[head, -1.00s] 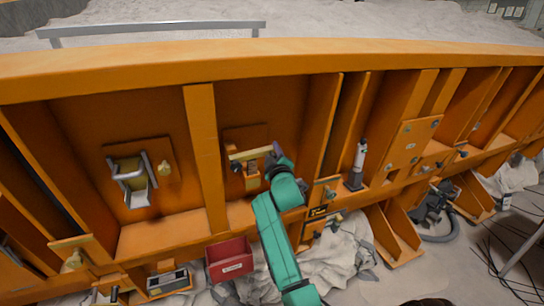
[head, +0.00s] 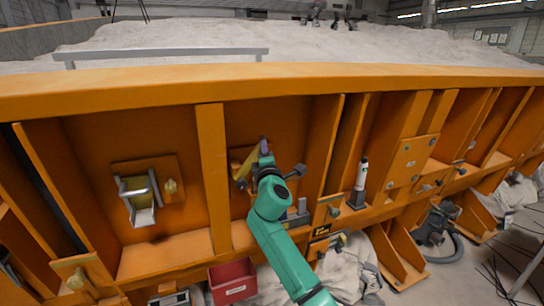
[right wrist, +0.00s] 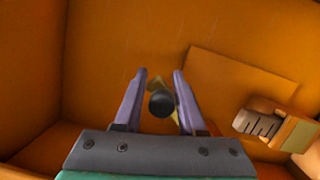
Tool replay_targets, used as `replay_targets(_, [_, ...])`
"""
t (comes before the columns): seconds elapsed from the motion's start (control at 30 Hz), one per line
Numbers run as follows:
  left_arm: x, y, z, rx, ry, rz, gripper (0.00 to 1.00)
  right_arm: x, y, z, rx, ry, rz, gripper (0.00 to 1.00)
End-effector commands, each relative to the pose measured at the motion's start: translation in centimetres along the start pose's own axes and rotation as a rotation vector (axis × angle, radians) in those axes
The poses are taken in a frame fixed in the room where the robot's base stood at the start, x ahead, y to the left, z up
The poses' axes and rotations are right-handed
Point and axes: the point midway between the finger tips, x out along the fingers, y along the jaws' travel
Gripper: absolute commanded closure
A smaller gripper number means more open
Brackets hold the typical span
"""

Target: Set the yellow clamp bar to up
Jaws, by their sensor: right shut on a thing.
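The yellow clamp bar (head: 246,162) is on an orange plate in the recessed bay at the middle of the head view. It stands slanted, with its upper end to the right. My right gripper (head: 264,146) is at that upper end and covers part of it. In the right wrist view, a round black knob (right wrist: 161,103) sits between the two purple fingers of the right gripper (right wrist: 160,84), and a bit of the yellow bar shows behind it. The right gripper is shut on this knob. My left gripper is in neither current view.
A silver clamp lever with a bracket (head: 138,195) is on the panel in the left bay. A ribbed metal block (right wrist: 258,124) is right of the fingers. Orange ribs (head: 213,175) wall the bay. A red bin (head: 233,282) hangs below. A white-topped tool (head: 361,180) stands to the right.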

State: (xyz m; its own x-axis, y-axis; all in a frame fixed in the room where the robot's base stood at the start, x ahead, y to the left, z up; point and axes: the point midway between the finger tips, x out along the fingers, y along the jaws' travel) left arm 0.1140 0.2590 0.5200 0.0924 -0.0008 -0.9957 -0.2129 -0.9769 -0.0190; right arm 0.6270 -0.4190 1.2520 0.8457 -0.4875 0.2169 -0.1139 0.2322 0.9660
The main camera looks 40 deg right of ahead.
Motion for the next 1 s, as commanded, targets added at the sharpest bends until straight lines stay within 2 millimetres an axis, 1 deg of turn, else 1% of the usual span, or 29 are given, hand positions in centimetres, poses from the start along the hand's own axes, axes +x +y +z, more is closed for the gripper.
replay_targets(0.03, [0.1,0.0,0.0,0.000,0.000,0.001,0.50,-0.1,0.4,-0.7,-0.040,0.006,0.013,1.00])
replay_targets(0.2, [0.3,0.1,0.0,0.000,0.000,0.001,0.50,-0.5,1.6,-2.1,-0.197,0.006,0.050,1.00])
replay_targets(0.5, [0.6,0.1,0.0,0.000,0.000,0.001,0.50,-1.2,2.9,-4.8,-0.444,0.008,0.109,1.00])
replay_targets(0.7, [0.8,0.1,0.1,0.000,0.000,0.001,0.50,-1.6,3.1,-6.2,-0.556,0.010,0.134,1.00])
replay_targets(1.0, [0.8,0.1,0.1,0.000,0.000,0.001,0.50,-1.8,3.1,-7.2,-0.634,0.011,0.150,1.00])
